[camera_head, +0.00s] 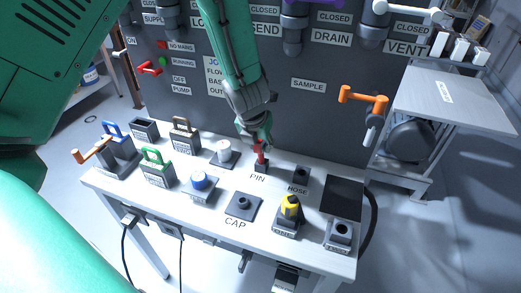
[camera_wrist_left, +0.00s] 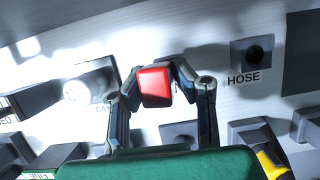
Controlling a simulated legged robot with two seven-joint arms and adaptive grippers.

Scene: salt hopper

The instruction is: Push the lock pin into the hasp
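The red lock pin (camera_head: 261,163) stands upright at the small dark holder above the PIN label on the white table. My left gripper (camera_head: 260,146) reaches down to it from above. In the left wrist view the pin's red top (camera_wrist_left: 155,87) sits between the two fingertips, which press close on both sides, so the gripper looks shut on it. The pin's lower end and most of the holder are hidden in the wrist view. I cannot pick out the hasp for certain in either view. My right gripper is not in view.
Padlocks, one green (camera_head: 157,170), stand at the table's left. A blue-topped part (camera_head: 199,182), a CAP block (camera_head: 243,204), a yellow-topped part (camera_head: 291,207) and the HOSE holder (camera_head: 301,174) surround the pin. The grey panel (camera_head: 300,115) with valves rises behind. A side table (camera_head: 460,97) is right.

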